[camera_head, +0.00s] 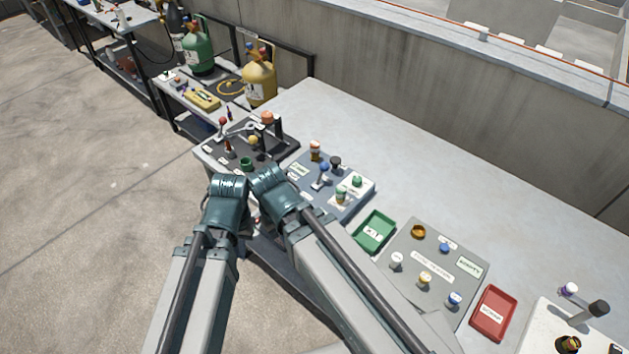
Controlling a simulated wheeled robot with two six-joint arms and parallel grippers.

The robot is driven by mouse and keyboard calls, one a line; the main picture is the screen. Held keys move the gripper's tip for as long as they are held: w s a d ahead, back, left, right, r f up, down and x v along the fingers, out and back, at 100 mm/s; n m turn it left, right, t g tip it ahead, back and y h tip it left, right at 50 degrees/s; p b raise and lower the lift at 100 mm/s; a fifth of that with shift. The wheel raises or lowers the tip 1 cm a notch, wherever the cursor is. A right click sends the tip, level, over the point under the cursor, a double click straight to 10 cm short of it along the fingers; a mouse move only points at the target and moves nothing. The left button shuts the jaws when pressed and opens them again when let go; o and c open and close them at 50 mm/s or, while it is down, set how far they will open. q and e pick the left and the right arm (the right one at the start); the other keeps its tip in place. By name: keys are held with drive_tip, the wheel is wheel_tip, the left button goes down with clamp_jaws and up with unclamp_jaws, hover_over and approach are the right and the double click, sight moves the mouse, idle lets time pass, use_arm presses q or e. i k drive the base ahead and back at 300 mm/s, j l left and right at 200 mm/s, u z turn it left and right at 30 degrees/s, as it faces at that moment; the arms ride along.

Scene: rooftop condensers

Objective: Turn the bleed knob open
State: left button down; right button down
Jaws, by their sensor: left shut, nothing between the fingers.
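Several panels with knobs stand along the bench, and I cannot read which knob is the bleed knob. The blue-grey panel (334,208) in the middle carries an orange-topped knob (315,150), a blue handle (323,168) and green knobs (357,181). The dark panel (285,130) behind it carries a red ball (222,121), a green ring-like knob (246,163) and an orange knob (267,117). My arms end just in front of these two panels. My left gripper is shut and empty, its fingers largely lost among the teal joints. I cannot make out my right gripper.
A green tray (361,244), a grey panel (402,244) with several knobs, and a red tray (481,325) lie to the right. Green (199,60) and yellow (262,90) cylinders stand at the back left. The bench (440,165) behind the panels is clear up to the wall.

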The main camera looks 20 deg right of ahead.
sight(356, 180)
drive_tip(key=i+z, duration=0.1)
drive_tip(key=z, duration=0.3)
drive_tip(key=i+j+z, duration=0.1)
drive_tip(key=z, duration=0.25)
drive_tip(key=j+z, duration=0.15)
drive_tip(key=z, duration=0.25)
drive_tip(key=i, duration=0.05)
